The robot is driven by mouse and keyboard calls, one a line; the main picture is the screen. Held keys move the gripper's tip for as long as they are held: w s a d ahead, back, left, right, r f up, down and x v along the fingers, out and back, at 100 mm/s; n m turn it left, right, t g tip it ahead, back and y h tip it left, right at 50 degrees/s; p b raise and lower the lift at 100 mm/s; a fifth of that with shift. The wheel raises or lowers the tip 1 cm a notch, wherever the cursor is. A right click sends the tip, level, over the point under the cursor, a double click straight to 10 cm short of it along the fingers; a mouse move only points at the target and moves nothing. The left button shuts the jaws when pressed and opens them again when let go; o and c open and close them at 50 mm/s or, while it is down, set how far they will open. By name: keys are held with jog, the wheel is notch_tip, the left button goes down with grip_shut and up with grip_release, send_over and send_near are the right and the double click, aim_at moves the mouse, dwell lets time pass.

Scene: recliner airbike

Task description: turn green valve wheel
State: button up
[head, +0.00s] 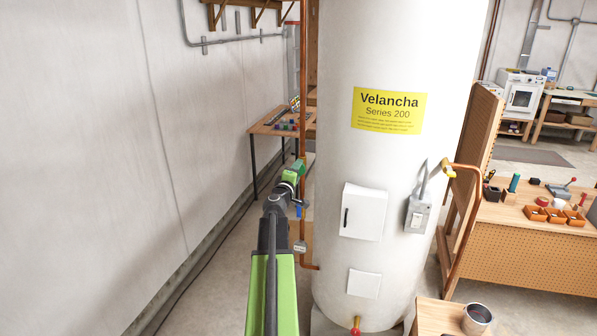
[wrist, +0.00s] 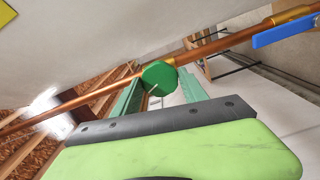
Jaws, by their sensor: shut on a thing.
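The green valve wheel (wrist: 159,77) sits on a copper pipe (wrist: 100,92) in the wrist view. My gripper (wrist: 158,88) is shut on the wheel, with one teal finger on each side of it. In the head view my gripper (head: 292,174) reaches the upright copper pipe (head: 303,90) left of the white tank. There the wheel is small and hard to tell apart from my green gripper.
The white tank (head: 395,60) with a yellow label stands close to the right of my arm. A blue lever handle (wrist: 285,30) is on the same pipe. A bare wall (head: 165,130) runs along the left. A small table (head: 273,123) stands behind.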

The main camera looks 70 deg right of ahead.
jog(key=shift+m, duration=1.5)
jog(key=shift+m, duration=0.8)
jog(key=o, duration=0.9)
jog(key=a, duration=0.5)
jog(key=shift+s, duration=0.15)
